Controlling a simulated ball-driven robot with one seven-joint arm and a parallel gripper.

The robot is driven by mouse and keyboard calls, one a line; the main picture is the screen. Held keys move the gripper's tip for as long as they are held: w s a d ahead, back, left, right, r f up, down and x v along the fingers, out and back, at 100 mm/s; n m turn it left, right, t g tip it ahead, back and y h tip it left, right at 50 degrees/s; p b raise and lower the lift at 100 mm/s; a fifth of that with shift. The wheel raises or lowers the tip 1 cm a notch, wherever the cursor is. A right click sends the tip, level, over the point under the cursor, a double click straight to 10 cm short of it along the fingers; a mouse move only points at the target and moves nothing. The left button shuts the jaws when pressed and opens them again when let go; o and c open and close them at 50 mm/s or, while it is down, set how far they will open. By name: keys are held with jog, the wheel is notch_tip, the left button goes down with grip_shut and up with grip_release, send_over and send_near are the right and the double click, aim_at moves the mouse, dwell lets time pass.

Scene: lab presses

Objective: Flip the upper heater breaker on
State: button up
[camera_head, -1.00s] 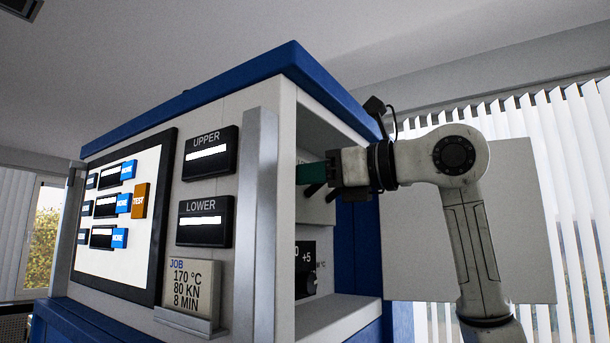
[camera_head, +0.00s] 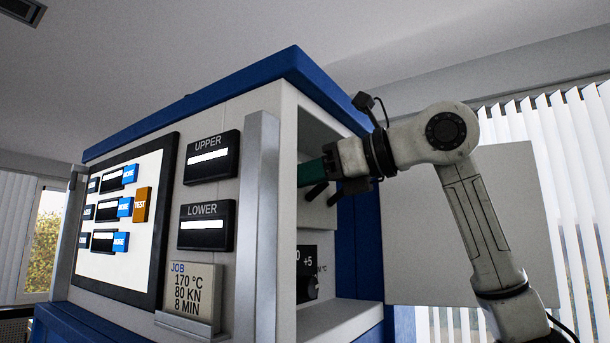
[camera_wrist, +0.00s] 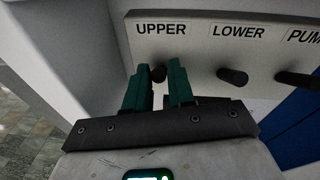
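The upper heater breaker (camera_wrist: 158,73) is a short black lever under the "UPPER" label on a pale panel (camera_wrist: 190,50) inside the cabinet's side opening. My gripper (camera_wrist: 159,78) has two green fingers, spread apart, one on each side of this lever. The upper lever cannot be clearly told there.
The "LOWER" lever (camera_wrist: 232,76) and the "PUMP" lever (camera_wrist: 298,80) stick out to the right of my fingers. A dial (camera_head: 307,288) sits lower in the opening. An open pale door panel (camera_head: 470,230) stands behind my arm. The cabinet's blue top edge (camera_head: 330,95) overhangs.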

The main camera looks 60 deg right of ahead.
jog(key=o, duration=0.3)
jog(key=s+d+r+b, duration=0.1)
jog(key=s+b, duration=0.2)
jog(key=s, duration=0.7)
jog(key=shift+s+d+r, duration=0.2)
jog(key=shift+s+r, duration=0.1)
jog(key=shift+s, duration=0.05)
dwell(0.3)
